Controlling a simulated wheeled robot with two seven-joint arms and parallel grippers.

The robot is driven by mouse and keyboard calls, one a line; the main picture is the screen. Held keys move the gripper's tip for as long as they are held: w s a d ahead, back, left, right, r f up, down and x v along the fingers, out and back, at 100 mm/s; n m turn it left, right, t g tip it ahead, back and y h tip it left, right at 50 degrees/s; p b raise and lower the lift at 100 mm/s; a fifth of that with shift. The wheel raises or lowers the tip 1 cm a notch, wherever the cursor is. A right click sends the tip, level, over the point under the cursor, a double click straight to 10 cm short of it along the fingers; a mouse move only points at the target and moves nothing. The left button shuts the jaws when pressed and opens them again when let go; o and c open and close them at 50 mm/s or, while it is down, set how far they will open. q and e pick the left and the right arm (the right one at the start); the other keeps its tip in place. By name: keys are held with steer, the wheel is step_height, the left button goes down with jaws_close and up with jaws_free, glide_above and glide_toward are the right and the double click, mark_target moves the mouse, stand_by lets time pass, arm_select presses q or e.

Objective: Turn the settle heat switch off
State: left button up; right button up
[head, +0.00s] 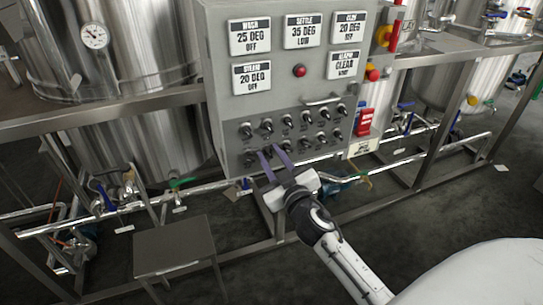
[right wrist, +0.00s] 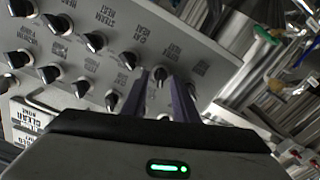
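The grey control panel (head: 225,100) carries two rows of small black knob switches at its bottom. The settle display (head: 304,31) on it reads 35 DEG, with a small lower line that looks like LOW. My left gripper is out of view.
Neighbouring knobs (right wrist: 127,60) sit close by. A small grey stool-like platform (head: 174,246) stands at lower left.

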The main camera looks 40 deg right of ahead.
jaws_close()
steer(key=shift+n, duration=0.4)
steer(key=n, duration=0.3)
steer(key=shift+a+f+n, duration=0.1)
steer(key=shift+n, duration=0.2)
steer(key=shift+f+n, duration=0.1)
steer(key=shift+n, duration=1.7)
jaws_free()
